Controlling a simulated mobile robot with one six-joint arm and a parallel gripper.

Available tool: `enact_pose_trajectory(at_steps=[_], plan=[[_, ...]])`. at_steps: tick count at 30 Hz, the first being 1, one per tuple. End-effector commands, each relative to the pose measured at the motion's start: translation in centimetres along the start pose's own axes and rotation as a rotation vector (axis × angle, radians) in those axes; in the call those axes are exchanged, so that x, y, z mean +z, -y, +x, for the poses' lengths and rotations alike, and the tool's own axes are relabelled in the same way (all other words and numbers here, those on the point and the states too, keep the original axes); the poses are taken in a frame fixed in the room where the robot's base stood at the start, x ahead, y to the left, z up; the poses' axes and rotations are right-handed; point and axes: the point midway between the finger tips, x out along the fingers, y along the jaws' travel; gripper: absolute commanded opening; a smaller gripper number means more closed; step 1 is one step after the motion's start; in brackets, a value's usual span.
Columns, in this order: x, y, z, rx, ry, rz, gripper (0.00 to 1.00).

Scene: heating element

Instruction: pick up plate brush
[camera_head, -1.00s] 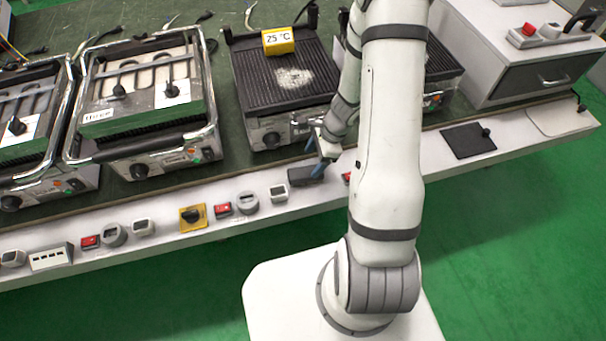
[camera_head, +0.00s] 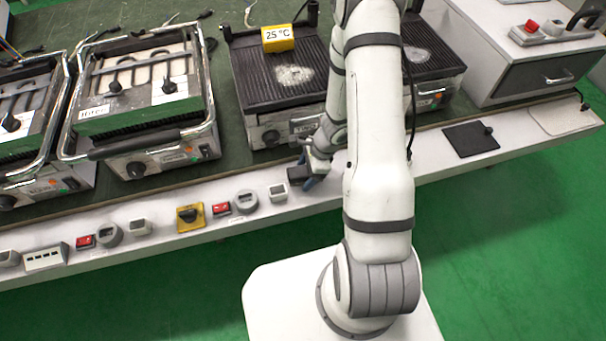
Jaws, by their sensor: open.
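A dark block (camera_head: 296,174), which looks like the plate brush, lies on the white front ledge. It sits in front of the ribbed grill with the yellow 25 °C display. My gripper (camera_head: 309,178) is open and low over the ledge at the right end of the block, with a bluish finger beside it. The gripper partly hides the block. I cannot tell whether the fingers touch it or whether it lies between them.
Ribbed grill plates (camera_head: 270,85) with pale patches stand behind the ledge. Two heating units (camera_head: 140,85) with metal frames stand at the left. Switches and knobs (camera_head: 220,208) line the ledge. A black pad (camera_head: 470,139) lies to the right, with clear ledge around it.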

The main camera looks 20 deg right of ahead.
Motion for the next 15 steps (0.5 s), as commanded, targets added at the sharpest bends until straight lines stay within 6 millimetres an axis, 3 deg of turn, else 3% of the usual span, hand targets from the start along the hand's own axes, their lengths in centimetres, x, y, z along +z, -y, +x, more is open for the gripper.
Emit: enact_pose_trajectory(at_steps=[15], plan=[[-0.22,0.00,0.42,0.000,0.000,0.001,0.69]])
